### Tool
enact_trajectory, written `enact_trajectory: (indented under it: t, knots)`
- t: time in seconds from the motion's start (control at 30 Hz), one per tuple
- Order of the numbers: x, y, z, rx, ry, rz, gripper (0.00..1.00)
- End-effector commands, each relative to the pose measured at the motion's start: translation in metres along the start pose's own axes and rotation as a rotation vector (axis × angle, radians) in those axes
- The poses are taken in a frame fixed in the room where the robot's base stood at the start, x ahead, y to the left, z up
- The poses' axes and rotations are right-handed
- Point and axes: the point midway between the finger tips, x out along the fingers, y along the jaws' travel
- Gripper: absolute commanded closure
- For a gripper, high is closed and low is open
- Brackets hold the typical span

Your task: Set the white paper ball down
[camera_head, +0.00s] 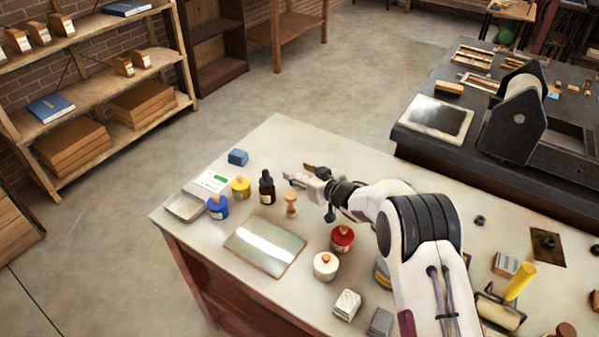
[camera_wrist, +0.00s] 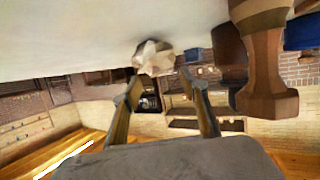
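The white paper ball (camera_wrist: 153,58) shows in the wrist view as a crumpled, faceted lump against the pale tabletop. It lies just beyond my fingertips, near the middle line between them. My gripper (camera_wrist: 160,76) is open, with a gap between its two fingers. The left fingertip overlaps the ball's lower edge in the picture; whether it touches is unclear. The right fingertip looks apart from it. In the head view my gripper (camera_head: 304,174) is low over the far part of the pale table (camera_head: 290,138), and I cannot make out the ball there.
A turned wooden piece (camera_head: 291,204) stands close beside my gripper and looms in the wrist view (camera_wrist: 265,60). A dark dropper bottle (camera_head: 266,187), a yellow jar (camera_head: 241,188) and a blue block (camera_head: 238,157) stand to the left. The table's far corner is clear.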

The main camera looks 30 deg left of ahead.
Motion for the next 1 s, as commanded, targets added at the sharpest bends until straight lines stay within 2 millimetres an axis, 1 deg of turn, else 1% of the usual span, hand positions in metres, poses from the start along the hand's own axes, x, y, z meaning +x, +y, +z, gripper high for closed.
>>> enact_trajectory:
  t: [0.27, 0.47, 0.67, 0.87, 0.9, 1.0]
  knots:
    - [-0.001, 0.000, -0.002, 0.000, 0.000, 0.000, 0.57]
    - [-0.004, 0.000, -0.011, -0.001, 0.001, 0.000, 0.57]
    - [-0.016, 0.000, -0.012, 0.000, 0.000, -0.001, 0.57]
    - [-0.033, 0.001, -0.012, 0.002, 0.000, 0.001, 0.57]
    - [-0.036, 0.001, -0.014, 0.000, 0.002, 0.001, 0.57]
    - [-0.040, 0.000, -0.030, -0.002, 0.003, 0.000, 0.57]
